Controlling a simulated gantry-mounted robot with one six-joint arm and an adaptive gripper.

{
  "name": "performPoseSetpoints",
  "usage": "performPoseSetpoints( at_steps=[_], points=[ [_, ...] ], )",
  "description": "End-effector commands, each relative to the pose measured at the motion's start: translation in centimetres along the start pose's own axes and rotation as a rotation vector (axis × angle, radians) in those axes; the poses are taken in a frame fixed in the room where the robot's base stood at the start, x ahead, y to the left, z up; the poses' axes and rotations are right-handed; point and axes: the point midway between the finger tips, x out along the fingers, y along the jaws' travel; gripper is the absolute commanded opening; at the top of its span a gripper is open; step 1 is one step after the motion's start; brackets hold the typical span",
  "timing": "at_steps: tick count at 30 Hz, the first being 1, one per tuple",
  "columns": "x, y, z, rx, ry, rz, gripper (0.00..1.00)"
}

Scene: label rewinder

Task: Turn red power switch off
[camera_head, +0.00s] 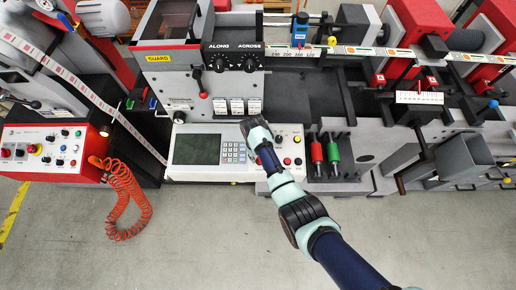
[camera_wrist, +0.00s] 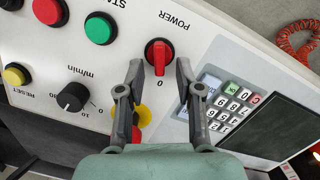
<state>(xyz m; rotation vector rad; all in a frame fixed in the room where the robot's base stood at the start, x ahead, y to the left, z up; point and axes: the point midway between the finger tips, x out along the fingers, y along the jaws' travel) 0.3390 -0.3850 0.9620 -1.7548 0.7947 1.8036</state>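The red power switch (camera_wrist: 158,55) shows in the wrist view on the white control panel (camera_wrist: 225,50), below the word POWER, with a 0 printed beside its lower end. Its raised handle runs roughly up and down in the picture. My gripper (camera_wrist: 159,72) is open, with one fingertip to each side of the handle's lower part. I see gaps between the fingers and the handle; whether the tips reach down to its depth I cannot tell. In the head view my arm's end covers the switch.
A red button (camera_wrist: 50,10), a green button (camera_wrist: 100,28), a black speed dial (camera_wrist: 72,96) and a yellow button (camera_wrist: 16,75) lie left of the switch. The keypad (camera_wrist: 225,105) and dark screen (camera_wrist: 275,130) lie right. Red and yellow parts show partly behind my fingers.

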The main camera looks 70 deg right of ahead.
Motion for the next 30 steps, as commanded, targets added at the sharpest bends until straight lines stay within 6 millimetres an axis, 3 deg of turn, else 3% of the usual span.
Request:
performPoseSetpoints(
  at_steps=[8,11,21,25,30],
  points=[
    [-0.4,0.0,0.0,0.001,0.001,0.0,0.35],
    [-1.9,0.0,-0.1,0.0,0.004,0.0,0.35],
    [-9.9,0.0,-0.1,0.0,0.004,0.0,0.35],
    [-11.5,0.0,0.0,0.0,0.002,0.0,0.35],
    [-12.0,0.0,0.0,0.0,-0.001,0.0,0.35]
  ],
)
